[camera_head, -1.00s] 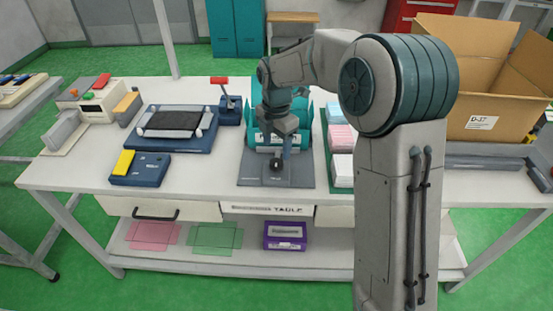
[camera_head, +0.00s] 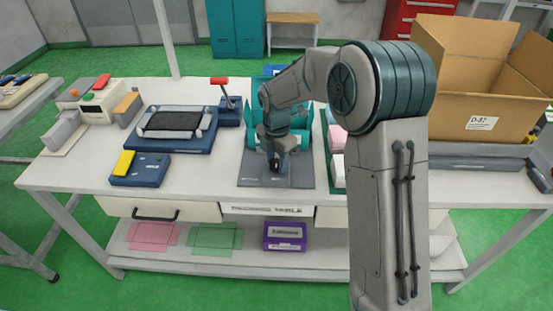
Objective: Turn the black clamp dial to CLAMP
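The black clamp dial (camera_head: 275,167) is a small dark knob on a grey base plate (camera_head: 250,178) near the front middle of the table. My gripper (camera_head: 274,158) points down right over the dial and hides much of it. The fingers are small and partly hidden by the wrist. I cannot tell whether they touch the dial or are closed on it. No CLAMP marking can be read. A teal fixture (camera_head: 245,120) stands behind the plate, partly hidden by my arm.
A blue tray with a black pad (camera_head: 176,122), a red-handled lever (camera_head: 221,85) and a blue box with a yellow block (camera_head: 125,163) stand to the left. Pink and white stacks lie just right, partly behind my arm. A cardboard box (camera_head: 475,75) stands at the right.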

